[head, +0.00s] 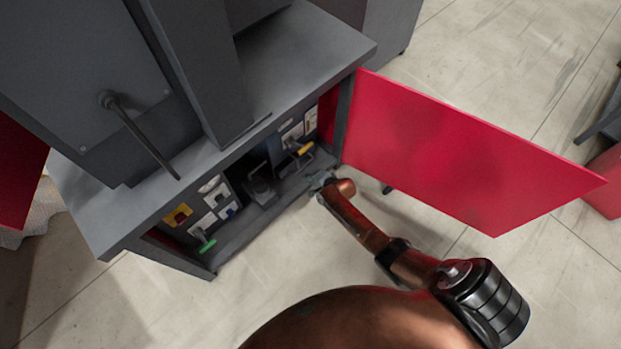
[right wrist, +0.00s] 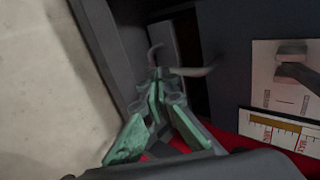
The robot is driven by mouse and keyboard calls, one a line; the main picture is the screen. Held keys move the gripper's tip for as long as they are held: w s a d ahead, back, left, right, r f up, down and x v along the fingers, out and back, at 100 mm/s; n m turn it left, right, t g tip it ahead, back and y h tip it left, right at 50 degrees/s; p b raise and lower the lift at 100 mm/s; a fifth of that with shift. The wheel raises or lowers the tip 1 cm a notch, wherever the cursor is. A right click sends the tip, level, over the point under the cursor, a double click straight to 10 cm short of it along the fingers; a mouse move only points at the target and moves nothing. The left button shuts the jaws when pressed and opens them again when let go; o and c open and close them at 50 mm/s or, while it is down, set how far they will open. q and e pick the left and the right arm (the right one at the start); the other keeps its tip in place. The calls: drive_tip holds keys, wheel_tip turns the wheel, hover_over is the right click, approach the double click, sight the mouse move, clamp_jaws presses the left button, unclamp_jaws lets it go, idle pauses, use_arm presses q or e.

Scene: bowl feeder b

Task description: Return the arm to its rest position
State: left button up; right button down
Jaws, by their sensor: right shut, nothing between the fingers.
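My right arm reaches across the head view from the lower right. Its gripper (head: 323,181) is at the front opening of the grey cabinet (head: 86,203), beside the hinge side of the open red door (head: 450,150). In the right wrist view the right gripper (right wrist: 157,85) has its green-padded fingers shut with nothing between them. A thin grey curved handle (right wrist: 196,71) shows just beyond the fingertips; I cannot tell whether they touch it. My left gripper is not in view.
Inside the cabinet are a yellow-handled switch (head: 304,149), a red and yellow switch (head: 178,214) and a green-handled part (head: 206,245). A long dark lever (head: 140,134) sticks out above. The pale floor (head: 270,275) in front is clear apart from my arm.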

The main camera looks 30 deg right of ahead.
drive_tip(key=shift+s, duration=0.25)
